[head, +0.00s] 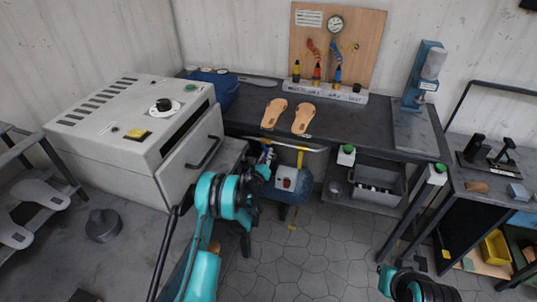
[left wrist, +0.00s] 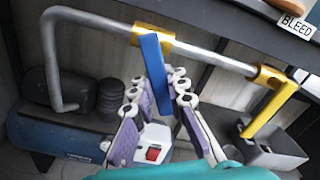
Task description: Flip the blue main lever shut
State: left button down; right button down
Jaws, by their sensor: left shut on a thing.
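The blue lever (left wrist: 156,68) shows in the left wrist view. It runs from a yellow fitting (left wrist: 150,36) on a grey pipe (left wrist: 205,52) down between my fingers, across the pipe's line. My left gripper (left wrist: 158,92) is shut on the blue lever, with a purple-padded finger on each side; its lower end is partly hidden between them. In the head view my left gripper (head: 264,165) is under the front edge of the dark bench, and the lever is mostly hidden there. Only part of my right arm shows at the bottom right; its gripper is not clearly seen.
A yellow lever (left wrist: 271,104) hangs from the pipe's right part. A blue tank (left wrist: 60,135) and a white box with a red switch (left wrist: 153,152) lie below. Two sandal soles (head: 302,118) lie on the bench (head: 350,125). A grey oven (head: 130,130) stands left.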

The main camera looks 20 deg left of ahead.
pick_arm(q)
jog(key=m, duration=0.1)
jog(key=a+m, duration=0.1)
jog(key=shift+f+m, duration=0.15)
jog(key=shift+m, duration=0.25)
jog(key=shift+w+a+f+m, duration=0.1)
jog(key=shift+a+m, duration=0.15)
jog(key=shift+m, duration=0.45)
jog(key=shift+a+m, duration=0.25)
jog(key=shift+m, duration=0.45)
jog(key=c, duration=1.5)
grip_release()
